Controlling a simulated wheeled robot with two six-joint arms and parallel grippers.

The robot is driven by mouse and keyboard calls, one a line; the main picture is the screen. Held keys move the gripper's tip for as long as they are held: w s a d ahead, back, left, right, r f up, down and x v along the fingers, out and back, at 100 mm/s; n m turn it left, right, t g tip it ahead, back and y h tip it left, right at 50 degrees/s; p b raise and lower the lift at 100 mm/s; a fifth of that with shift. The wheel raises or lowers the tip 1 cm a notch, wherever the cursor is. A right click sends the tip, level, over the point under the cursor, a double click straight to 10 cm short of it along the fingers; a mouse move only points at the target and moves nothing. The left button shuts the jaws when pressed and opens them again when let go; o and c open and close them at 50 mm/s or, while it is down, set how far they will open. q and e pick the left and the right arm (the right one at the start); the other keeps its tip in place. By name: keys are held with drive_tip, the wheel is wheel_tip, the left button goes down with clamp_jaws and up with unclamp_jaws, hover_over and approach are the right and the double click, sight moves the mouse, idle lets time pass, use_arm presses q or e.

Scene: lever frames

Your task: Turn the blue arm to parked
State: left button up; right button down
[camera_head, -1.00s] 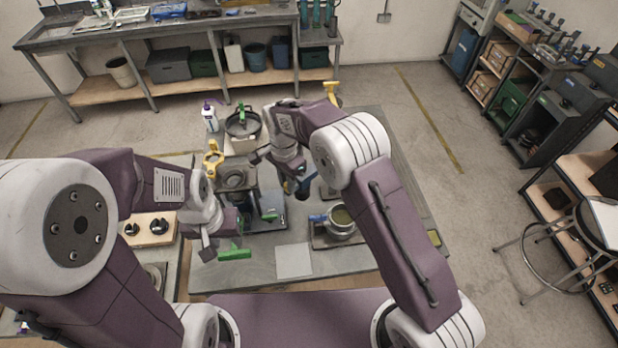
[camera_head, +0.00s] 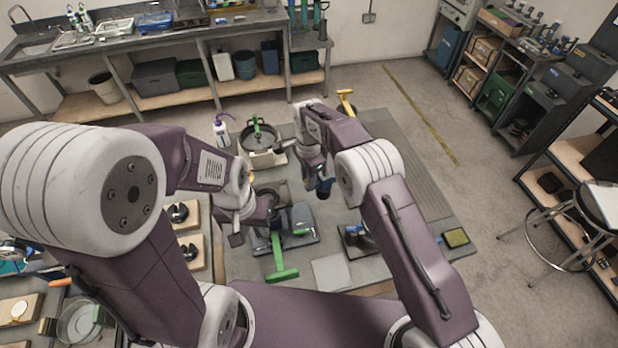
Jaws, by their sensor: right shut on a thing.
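My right gripper (camera_head: 322,182) points down over the middle of the table and is shut on a dark blue upright piece (camera_head: 323,193), which looks like the blue arm; its mount is mostly hidden. Another blue part (camera_head: 357,231) shows on a fixture to the lower right, partly covered by my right forearm. My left gripper (camera_head: 250,222) is left of the middle, beside a grey fixture with green handles; its fingertips are too unclear to tell open from shut. I cannot read any parked mark.
A green T-shaped handle (camera_head: 281,262) stands near the front. A pot with a green handle (camera_head: 262,138) and a white bottle (camera_head: 222,131) are at the back. A yellow handle (camera_head: 346,101) is behind my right arm. A pale square plate (camera_head: 331,271) lies in front.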

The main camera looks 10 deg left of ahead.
drive_tip(key=c, duration=1.3)
unclamp_jaws()
wheel_tip(320, 180, up, 3)
drive_tip(key=shift+w+f+b, duration=0.1)
drive_tip(key=shift+b, duration=0.8)
wheel_tip(320, 180, up, 5)
drive_tip(key=shift+r, duration=0.6)
